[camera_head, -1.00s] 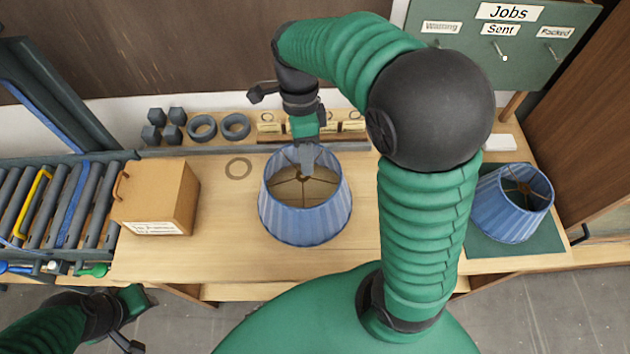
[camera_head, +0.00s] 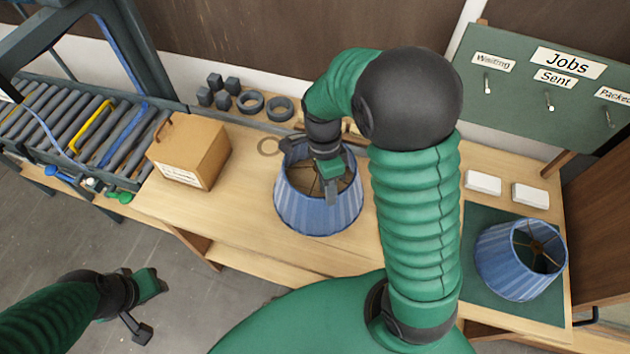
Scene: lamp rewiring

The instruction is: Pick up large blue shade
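A blue pleated lampshade (camera_head: 318,216) stands on the workbench in the middle, its open top facing up and wire spokes showing inside. My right gripper (camera_head: 331,192) points down into its open top. Its fingers look like one narrow grey piece, and I cannot tell whether they grip a spoke or anything else. A second blue shade (camera_head: 512,262) sits on the green mat (camera_head: 488,217) at the right, its opening turned to the right. I cannot tell which shade is larger. My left gripper (camera_head: 152,284) is over the floor at lower left, away from both shades; its fingers are unclear.
A cardboard box (camera_head: 190,152) stands left of the middle shade. Grey rings (camera_head: 280,109) and dark blocks (camera_head: 215,90) lie along the back. A roller conveyor (camera_head: 70,115) is at the left and a jobs board (camera_head: 545,90) at back right. Bench (camera_head: 240,215) between box and shade is clear.

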